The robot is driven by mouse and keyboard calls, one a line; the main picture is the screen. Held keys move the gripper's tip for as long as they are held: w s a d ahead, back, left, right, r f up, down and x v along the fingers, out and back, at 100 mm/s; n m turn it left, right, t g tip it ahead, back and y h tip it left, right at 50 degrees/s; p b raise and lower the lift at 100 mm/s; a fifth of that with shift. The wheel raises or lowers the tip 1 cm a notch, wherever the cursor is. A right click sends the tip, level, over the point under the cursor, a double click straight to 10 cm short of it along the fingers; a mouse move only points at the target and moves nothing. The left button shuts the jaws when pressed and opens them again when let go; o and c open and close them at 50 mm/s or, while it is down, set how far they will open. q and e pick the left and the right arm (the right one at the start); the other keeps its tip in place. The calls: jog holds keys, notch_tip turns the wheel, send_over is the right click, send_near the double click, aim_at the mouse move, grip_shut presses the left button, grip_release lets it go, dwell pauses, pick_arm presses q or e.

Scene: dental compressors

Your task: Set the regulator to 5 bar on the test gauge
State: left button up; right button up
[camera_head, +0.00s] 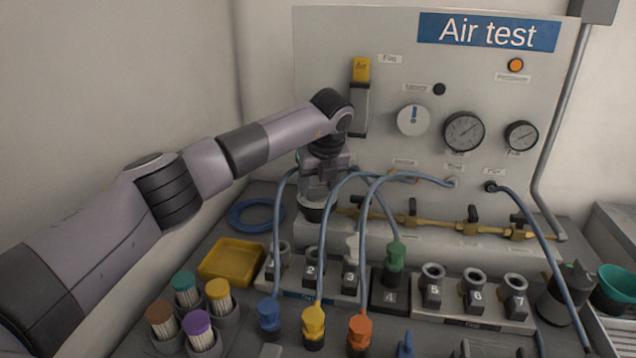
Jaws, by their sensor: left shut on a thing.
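My left gripper (322,192) points down at the left end of the brass pipe line, in front of the panel. It is shut on a dark round knob (311,213), which looks like the regulator's; the fingers hide most of it. Two round gauges sit on the panel: a larger one (463,132) and a smaller one (521,135). Their small labels are too blurred to tell which is the test gauge, and I cannot read the needles' values. A white dial (413,120) with a blue mark is left of the gauges. My right gripper is not in view.
Blue hoses arch from the panel (420,60) over the bench near my left gripper. The brass pipe (430,222) carries several black-handled valves. Numbered sockets (433,285), coloured connectors (314,322), brush-like pieces (219,297) and a yellow tray (231,261) fill the bench.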

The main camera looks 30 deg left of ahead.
pick_arm(q)
jog(key=shift+r, duration=0.15)
jog(key=o, duration=1)
jog(key=shift+o, duration=0.2)
jog(key=v, duration=0.7)
jog(key=shift+b, duration=0.3)
